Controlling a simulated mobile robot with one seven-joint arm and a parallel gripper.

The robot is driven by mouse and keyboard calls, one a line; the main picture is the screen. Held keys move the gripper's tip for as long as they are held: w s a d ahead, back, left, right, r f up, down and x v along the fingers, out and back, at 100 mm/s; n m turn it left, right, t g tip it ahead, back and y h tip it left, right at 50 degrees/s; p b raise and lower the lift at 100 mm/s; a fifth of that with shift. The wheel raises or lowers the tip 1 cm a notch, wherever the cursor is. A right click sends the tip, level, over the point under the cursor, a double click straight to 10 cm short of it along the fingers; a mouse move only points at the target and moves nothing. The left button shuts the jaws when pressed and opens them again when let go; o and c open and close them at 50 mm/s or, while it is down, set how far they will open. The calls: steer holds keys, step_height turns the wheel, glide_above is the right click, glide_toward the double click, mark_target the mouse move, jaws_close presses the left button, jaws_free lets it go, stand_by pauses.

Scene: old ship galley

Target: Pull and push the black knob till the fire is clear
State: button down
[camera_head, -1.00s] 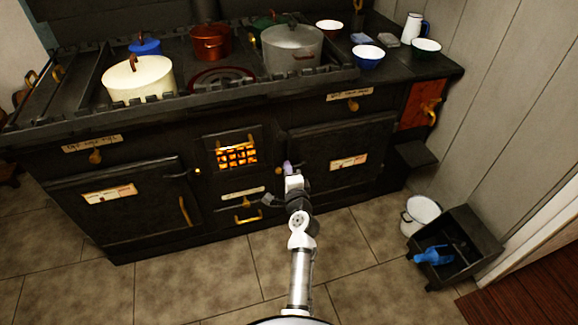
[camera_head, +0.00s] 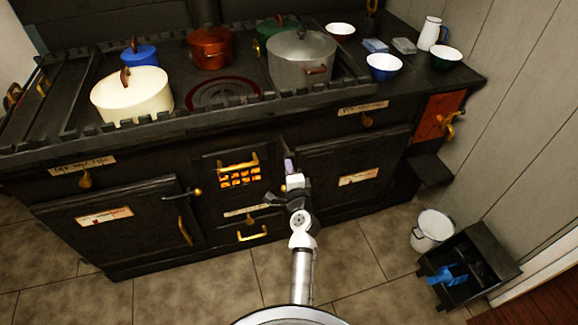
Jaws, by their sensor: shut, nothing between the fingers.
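The black range (camera_head: 120,150) fills the middle of the view. Orange fire (camera_head: 240,180) glows behind the bars of a small grate in its front, below a brass rail (camera_head: 238,164). My gripper (camera_head: 270,199) is dark, small and shut with nothing in it. It is in front of the range, just right of and below the fire grate. I cannot tell whether it touches the range. I cannot pick out the black knob against the dark front; my gripper and arm may hide it.
A cream pot (camera_head: 135,95), a copper pot (camera_head: 211,48) and a grey pot (camera_head: 300,58) stand on the range top. A white bucket (camera_head: 432,230) and a black scuttle (camera_head: 490,255) with a blue scoop (camera_head: 447,274) stand at right. Tiled floor (camera_head: 200,285) is clear at front left.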

steer(key=shift+r, duration=0.1)
steer(key=shift+w, duration=0.15)
steer(key=b+x, duration=0.1)
steer(key=x, duration=0.6)
steer(key=shift+a+r+b, duration=0.3)
steer(key=shift+a+r, duration=0.05)
steer(key=shift+a, duration=0.05)
